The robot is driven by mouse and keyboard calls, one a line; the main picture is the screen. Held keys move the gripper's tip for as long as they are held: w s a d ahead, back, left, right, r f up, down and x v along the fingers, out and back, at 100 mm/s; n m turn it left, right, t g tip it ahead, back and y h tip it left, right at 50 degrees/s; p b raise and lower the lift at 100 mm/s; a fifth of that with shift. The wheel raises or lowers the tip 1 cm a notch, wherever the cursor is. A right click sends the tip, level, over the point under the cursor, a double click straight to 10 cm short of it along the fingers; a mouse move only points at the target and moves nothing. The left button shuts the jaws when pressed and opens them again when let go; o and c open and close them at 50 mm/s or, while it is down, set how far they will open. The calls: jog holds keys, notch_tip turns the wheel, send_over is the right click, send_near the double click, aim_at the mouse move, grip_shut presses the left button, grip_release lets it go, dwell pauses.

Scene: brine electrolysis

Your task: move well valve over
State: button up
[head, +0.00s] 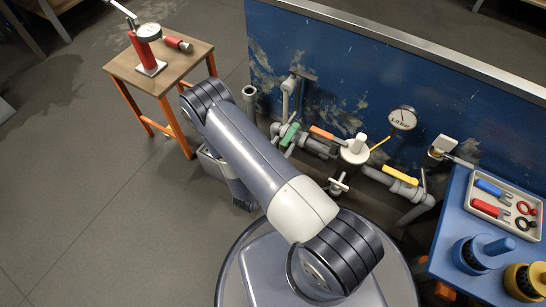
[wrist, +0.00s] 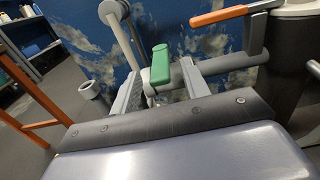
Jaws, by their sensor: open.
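A green valve handle (head: 290,134) sits on the grey pipework at the left of the blue wall; it also shows in the wrist view (wrist: 160,66), upright. My gripper (wrist: 162,84) is open, its two grey fingers on either side of the green handle's lower part as seen from the wrist. Whether they touch it I cannot tell. An orange valve handle (head: 322,132) is to the right of it and shows in the wrist view (wrist: 220,16). A yellow handle (head: 400,175) is further right. No label shows which one is the well valve. My gripper's fingers are not clear in the head view.
A pressure gauge (head: 403,118) and a white-topped fitting (head: 355,150) stand along the pipe. The blue wall (head: 330,60) is close behind. A wooden stool (head: 185,66) stands at left, a blue table (head: 450,235) with tools at right. Floor at left is free.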

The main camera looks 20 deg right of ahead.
aim_at(287, 138)
jog(key=p+v, duration=0.1)
jog(key=v, duration=0.5)
jog(key=shift+s+a, duration=0.25)
dwell(0.4)
jog(key=shift+b+x, duration=1.25)
jog(key=shift+x, duration=4.15)
